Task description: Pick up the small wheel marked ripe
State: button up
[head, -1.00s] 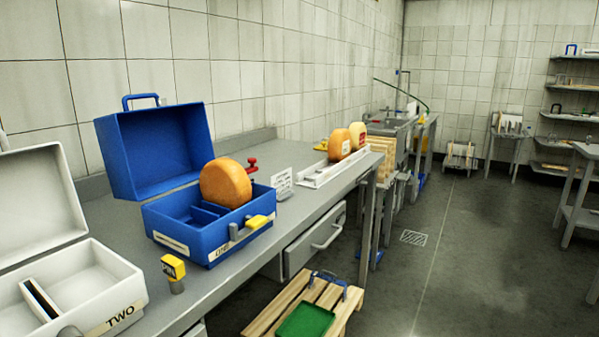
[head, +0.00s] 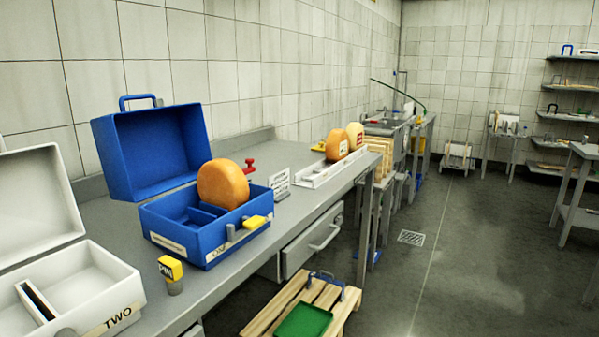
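Two small cheese wheels stand on edge in a white rack on the far part of the grey bench. The nearer one is an orange wheel (head: 337,145) with a pale label; the one behind it is a paler wheel (head: 355,135) with a reddish label. The writing on both labels is too small to read. A larger orange wheel (head: 223,184) stands upright in the open blue case (head: 180,243) and has no mark that I can see. My gripper is not in view.
The white rack (head: 318,182) lies along the bench (head: 222,292). An open white case (head: 95,262) marked TWO, a yellow-topped block (head: 171,268) and a small sign (head: 279,184) are on the bench.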

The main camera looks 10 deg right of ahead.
aim_at(221, 182)
jog(key=i+l+z, duration=0.35)
jog(key=i+j+z, duration=0.2)
jog(key=i, duration=0.15)
jog(key=i+z, duration=0.2)
jog(key=i, duration=0.2)
jog(key=i+j, duration=0.25)
